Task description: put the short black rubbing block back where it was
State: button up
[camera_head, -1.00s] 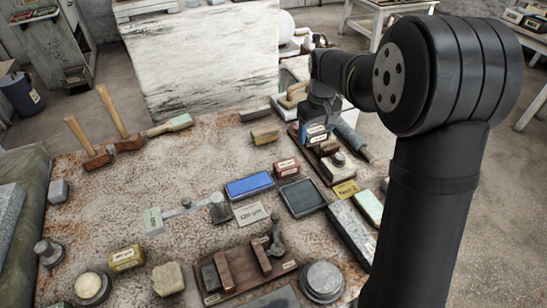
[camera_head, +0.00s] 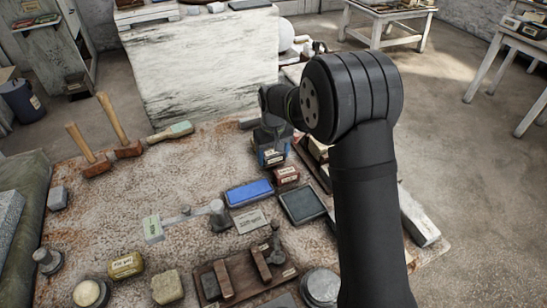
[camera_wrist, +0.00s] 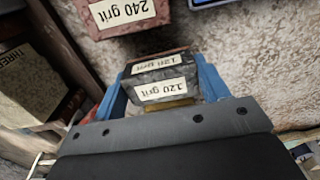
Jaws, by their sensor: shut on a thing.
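My gripper (camera_head: 270,148) is shut on a short black block (camera_wrist: 166,76) with a white "120 grit" label; the blue fingers close on its two sides. The block's label also shows in the head view (camera_head: 274,158), above the table's far right part. A reddish block labelled "240 grit" (camera_wrist: 125,16) lies close by, and it also shows just right of the gripper in the head view (camera_head: 286,174). A yellowish thing (camera_wrist: 172,104) shows partly behind the held block in the wrist view. I cannot tell whether the held block touches the table.
A blue stone (camera_head: 249,192) and a dark framed tray (camera_head: 302,205) lie nearer. A brown rack (camera_head: 321,172) stands to the right, partly hidden by my arm. A wooden rack with blocks (camera_head: 240,292) is at the front. The table's left middle is fairly clear.

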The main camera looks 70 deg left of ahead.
aim_at(274, 153)
jog(key=shift+f, duration=0.75)
jog(key=shift+f, duration=0.1)
jog(key=o, duration=1)
jog(key=shift+f, duration=0.1)
jog(key=shift+o, duration=0.2)
notch_tip(274, 153, up, 12)
jog(key=shift+r, duration=0.2)
jog(key=shift+f, duration=0.1)
